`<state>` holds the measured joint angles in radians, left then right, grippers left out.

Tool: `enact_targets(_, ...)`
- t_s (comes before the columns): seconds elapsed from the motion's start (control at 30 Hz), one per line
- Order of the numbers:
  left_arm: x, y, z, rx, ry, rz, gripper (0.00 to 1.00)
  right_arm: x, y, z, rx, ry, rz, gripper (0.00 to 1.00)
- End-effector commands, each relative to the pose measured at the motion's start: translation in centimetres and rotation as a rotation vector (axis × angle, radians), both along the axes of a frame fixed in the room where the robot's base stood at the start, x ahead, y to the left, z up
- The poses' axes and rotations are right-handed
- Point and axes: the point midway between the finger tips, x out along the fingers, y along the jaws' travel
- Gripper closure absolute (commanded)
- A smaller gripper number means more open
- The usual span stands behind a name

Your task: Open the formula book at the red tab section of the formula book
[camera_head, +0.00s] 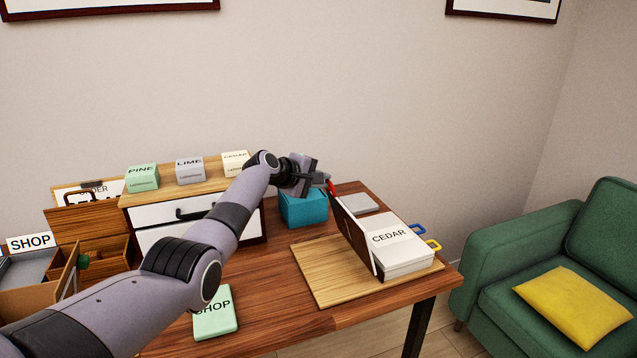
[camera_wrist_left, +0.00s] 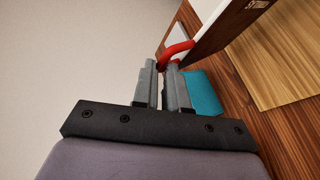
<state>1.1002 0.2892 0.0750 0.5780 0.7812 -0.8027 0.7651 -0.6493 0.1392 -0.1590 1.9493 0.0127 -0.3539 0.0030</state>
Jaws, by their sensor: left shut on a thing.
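The formula book (camera_head: 401,246) lies on a wooden board, with a white page reading CEDAR facing up. A dark brown cover or section (camera_head: 352,232) stands steeply raised at the book's left side. The red tab (camera_head: 330,187) is at the top of this raised part; it also shows in the left wrist view (camera_wrist_left: 178,49). My left gripper (camera_head: 321,179) is shut on the red tab, above the book's left side. My right gripper is not in view.
The board (camera_head: 316,272) lies on the table's right end. A teal box (camera_head: 303,210) and a grey slab (camera_head: 361,203) are behind it. A green SHOP book (camera_head: 216,314) lies at the front. A drawer cabinet (camera_head: 165,213) carries PINE, LIME and CEDAR blocks. A green armchair (camera_head: 497,250) is right.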

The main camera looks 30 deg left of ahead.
Motion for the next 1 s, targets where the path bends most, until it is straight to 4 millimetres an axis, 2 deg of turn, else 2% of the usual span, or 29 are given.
enact_targets(0.47, 0.14, -0.23, 0.35, -0.007, -0.003, -0.003, 1.00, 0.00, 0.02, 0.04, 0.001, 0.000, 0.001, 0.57)
enact_targets(0.5, 0.14, -0.22, 0.35, -0.007, -0.003, -0.002, 0.74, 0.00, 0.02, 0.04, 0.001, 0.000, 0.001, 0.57)
enact_targets(0.53, 0.14, -0.21, 0.36, -0.007, -0.003, -0.002, 0.65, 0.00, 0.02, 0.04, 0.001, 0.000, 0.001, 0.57)
enact_targets(0.57, 0.14, -0.19, 0.35, -0.006, -0.004, -0.002, 0.62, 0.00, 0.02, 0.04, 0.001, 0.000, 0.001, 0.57)
enact_targets(1.0, -0.20, 0.08, 0.39, -0.001, -0.003, -0.001, 0.62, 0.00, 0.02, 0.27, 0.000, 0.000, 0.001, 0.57)
